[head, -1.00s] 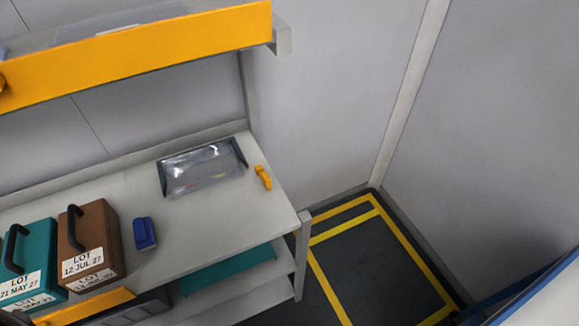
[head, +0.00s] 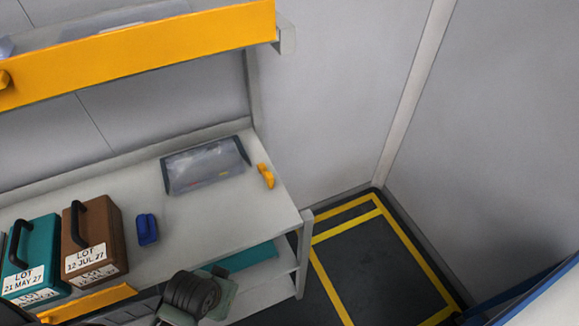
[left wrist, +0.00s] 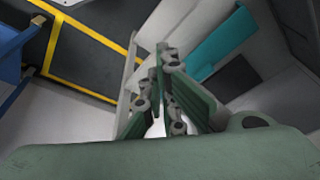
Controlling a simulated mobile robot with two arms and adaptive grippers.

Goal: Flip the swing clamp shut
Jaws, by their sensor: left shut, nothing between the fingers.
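I cannot pick out a swing clamp for certain in either view. A small yellow-orange piece (head: 265,176) lies at the right end of the grey bench top (head: 225,215); its make is too small to tell. A dark-ended holder with a clear cover (head: 205,166) sits beside it. My left gripper shows partly at the bottom of the head view, low in front of the bench (head: 222,296), apart from these things. In the left wrist view its green fingers (left wrist: 165,75) are shut and empty. My right gripper is in neither view.
A blue item (head: 147,229), a brown lot case (head: 92,240) and a teal lot case (head: 33,255) stand on the bench. A yellow-fronted shelf (head: 140,50) overhangs it. A teal item (head: 250,257) lies below. Yellow-lined floor (head: 370,260) to the right is clear.

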